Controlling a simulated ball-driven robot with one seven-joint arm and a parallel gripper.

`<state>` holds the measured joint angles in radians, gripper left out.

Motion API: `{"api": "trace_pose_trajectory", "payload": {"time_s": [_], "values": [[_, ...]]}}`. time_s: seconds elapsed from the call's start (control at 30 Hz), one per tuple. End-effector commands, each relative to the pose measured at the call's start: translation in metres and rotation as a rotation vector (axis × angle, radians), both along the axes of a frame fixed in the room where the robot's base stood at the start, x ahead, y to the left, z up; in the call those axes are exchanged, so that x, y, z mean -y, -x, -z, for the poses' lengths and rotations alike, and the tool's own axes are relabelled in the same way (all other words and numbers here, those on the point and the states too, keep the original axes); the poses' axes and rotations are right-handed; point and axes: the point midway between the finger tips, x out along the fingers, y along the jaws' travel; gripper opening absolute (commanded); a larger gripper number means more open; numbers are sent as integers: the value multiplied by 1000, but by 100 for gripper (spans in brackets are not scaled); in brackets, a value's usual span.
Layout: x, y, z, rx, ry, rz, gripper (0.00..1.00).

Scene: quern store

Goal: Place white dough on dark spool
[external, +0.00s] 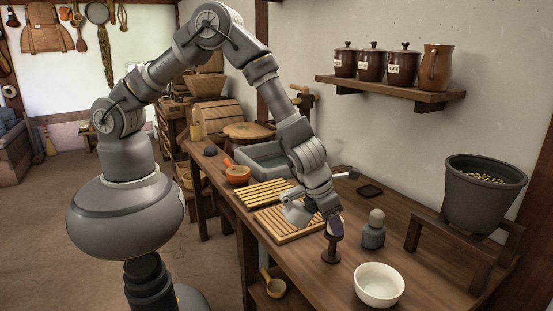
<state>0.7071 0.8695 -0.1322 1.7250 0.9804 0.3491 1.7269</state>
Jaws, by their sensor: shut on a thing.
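The dark spool (331,254) stands upright on the wooden bench, left of the white bowl. My gripper (336,230) points down right above the spool's top. I cannot tell whether the held thing touches the spool. No other white dough shows on the bench.
A white bowl (379,286) stands at the front, and a grey stoppered bottle (373,236) stands close to the right of my gripper. Slatted wooden boards (283,226) lie behind left. A large dark pot (482,190) stands on a stand at right.

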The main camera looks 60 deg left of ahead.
Motion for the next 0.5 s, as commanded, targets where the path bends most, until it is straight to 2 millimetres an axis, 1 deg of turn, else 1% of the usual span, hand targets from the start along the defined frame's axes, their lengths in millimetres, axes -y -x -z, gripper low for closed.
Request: {"api": "trace_pose_trajectory", "payload": {"time_s": [0.13, 0.23, 0.27, 0.3, 0.37, 0.5], "values": [[0, 0, -2, 0, 0, 0, 10], [0, 0, 2, 0, 0, 0, 10], [0, 0, 2, 0, 0, 0, 44], [0, 0, 1, 0, 0, 0, 53], [0, 0, 1, 0, 0, 0, 67], [0, 0, 1, 0, 0, 0, 67]]}}
